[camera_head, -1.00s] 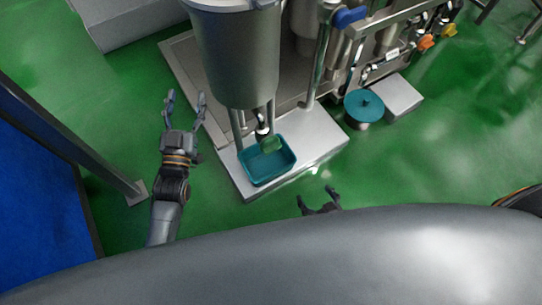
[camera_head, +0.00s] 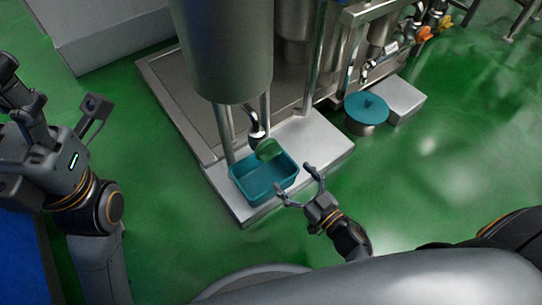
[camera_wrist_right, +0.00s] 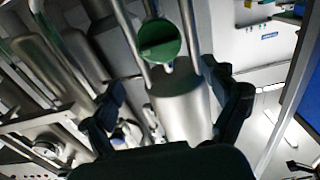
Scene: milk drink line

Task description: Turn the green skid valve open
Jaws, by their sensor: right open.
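The green valve handle (camera_head: 268,149) sits on the pipe under the big steel vessel, over the teal tray. In the right wrist view it is a round green disc (camera_wrist_right: 160,41) near the top centre, ahead of the spread fingers. My right gripper (camera_head: 297,181) is open and empty at the tray's right edge, apart from the handle. Its dark fingers frame the lower part of the right wrist view (camera_wrist_right: 172,105). My left gripper (camera_head: 60,102) is raised at the far left, with its fingers apart and empty.
The teal tray (camera_head: 248,196) stands on a pale step (camera_head: 318,144). A steel vessel (camera_head: 222,60) and its legs rise behind it. A teal-lidded pot (camera_head: 367,108) and a grey box (camera_head: 404,100) are to the right. Green floor (camera_head: 440,180) is clear at right.

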